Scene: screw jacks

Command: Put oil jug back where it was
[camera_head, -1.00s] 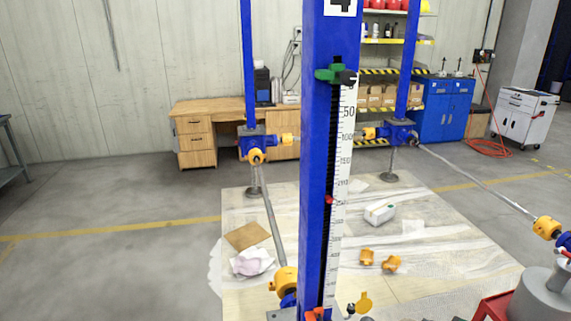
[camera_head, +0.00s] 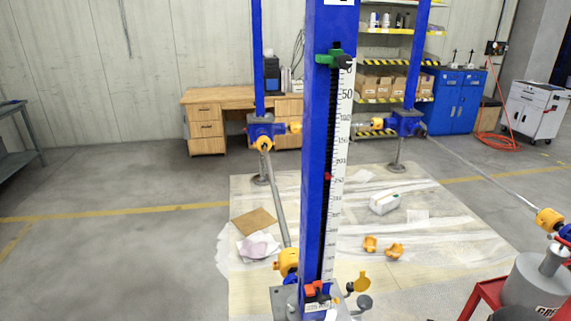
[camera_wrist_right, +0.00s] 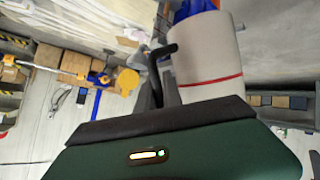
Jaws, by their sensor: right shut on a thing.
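The wrist view shows a pale cylindrical body with a red band (camera_wrist_right: 205,62), which I take to be the oil jug. A black bent handle (camera_wrist_right: 155,65) stands at its left side. My right gripper (camera_wrist_right: 158,92) is shut on this handle, its fingers partly hidden by its own dark green casing. Whether the jug touches a surface cannot be told. The head view shows neither gripper.
A blue post with a scale (camera_head: 325,150) stands close in front. A red cart (camera_head: 490,298) with a grey grease container (camera_head: 540,285) is at the lower right. A white container (camera_head: 385,203) and orange parts (camera_head: 383,246) lie on the floor sheet.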

